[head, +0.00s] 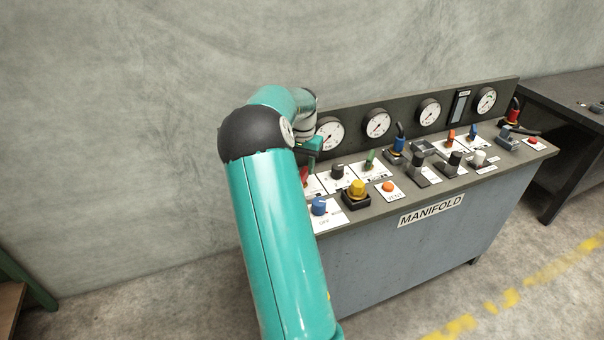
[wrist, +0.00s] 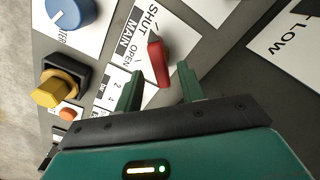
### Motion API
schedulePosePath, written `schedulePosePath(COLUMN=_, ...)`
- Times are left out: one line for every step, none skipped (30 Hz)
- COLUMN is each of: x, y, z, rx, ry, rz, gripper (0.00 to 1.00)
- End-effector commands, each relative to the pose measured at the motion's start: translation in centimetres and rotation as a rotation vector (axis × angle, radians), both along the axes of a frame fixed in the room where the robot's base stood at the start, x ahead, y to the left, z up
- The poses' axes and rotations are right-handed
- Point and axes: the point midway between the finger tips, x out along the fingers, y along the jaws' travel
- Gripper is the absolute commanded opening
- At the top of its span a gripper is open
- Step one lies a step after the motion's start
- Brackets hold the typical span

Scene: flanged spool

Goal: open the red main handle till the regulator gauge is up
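The red main handle (wrist: 158,62) sits on a white plate marked SHUT, MAIN and OPEN in the wrist view. Its narrow end points towards the SHUT word. In the head view a small part of the red handle (head: 304,174) shows beside my arm. My gripper (wrist: 159,70) is open, with one green finger on each side of the handle's near end; contact cannot be told. In the head view my gripper (head: 312,146) is mostly hidden by my arm. Several round gauges stand on the back panel, the nearest gauge (head: 330,133) partly covered; which is the regulator's cannot be read.
A yellow knob (head: 357,188), a blue knob (head: 319,205) and an orange button (head: 388,187) lie near the handle. A black knob (head: 337,171) and a green lever (head: 370,158) stand to its right. A dark table (head: 570,115) is at far right.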

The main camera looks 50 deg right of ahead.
Motion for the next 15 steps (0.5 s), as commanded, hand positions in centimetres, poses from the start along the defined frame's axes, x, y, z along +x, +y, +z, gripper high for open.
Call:
schedulePosePath(x=0.0, y=0.1, z=-1.0, rx=0.001, ry=0.002, rz=0.000, gripper=0.39)
schedulePosePath(x=0.0, y=0.1, z=-1.5, rx=0.002, ry=0.003, rz=0.000, gripper=0.39)
schedulePosePath(x=0.0, y=0.1, z=-2.0, rx=0.001, ry=0.002, rz=0.001, gripper=0.39)
schedulePosePath(x=0.0, y=0.1, z=-2.3, rx=0.000, ry=0.002, rz=0.001, gripper=0.39)
schedulePosePath(x=0.1, y=0.1, z=-2.6, rx=0.001, ry=0.001, rz=0.002, gripper=0.39)
schedulePosePath(x=0.1, y=0.2, z=-3.0, rx=0.001, ry=0.001, rz=0.002, gripper=0.39)
schedulePosePath(x=0.1, y=0.2, z=-3.2, rx=0.001, ry=0.001, rz=0.002, gripper=0.39)
schedulePosePath(x=0.1, y=0.2, z=-3.3, rx=0.000, ry=0.001, rz=0.002, gripper=0.39)
schedulePosePath(x=0.1, y=0.1, z=-3.4, rx=0.000, ry=0.000, rz=0.002, gripper=0.39)
schedulePosePath(x=0.1, y=0.1, z=-3.5, rx=0.000, ry=0.000, rz=0.002, gripper=0.39)
schedulePosePath(x=0.1, y=0.1, z=-3.5, rx=-0.001, ry=0.000, rz=0.002, gripper=0.39)
schedulePosePath(x=0.1, y=0.1, z=-3.5, rx=-0.001, ry=0.000, rz=0.002, gripper=0.39)
schedulePosePath(x=0.1, y=0.1, z=-3.5, rx=-0.001, ry=0.000, rz=0.002, gripper=0.39)
schedulePosePath(x=0.1, y=0.1, z=-3.5, rx=-0.001, ry=0.000, rz=0.002, gripper=0.39)
schedulePosePath(x=0.1, y=0.1, z=-3.5, rx=-0.001, ry=0.000, rz=0.002, gripper=0.39)
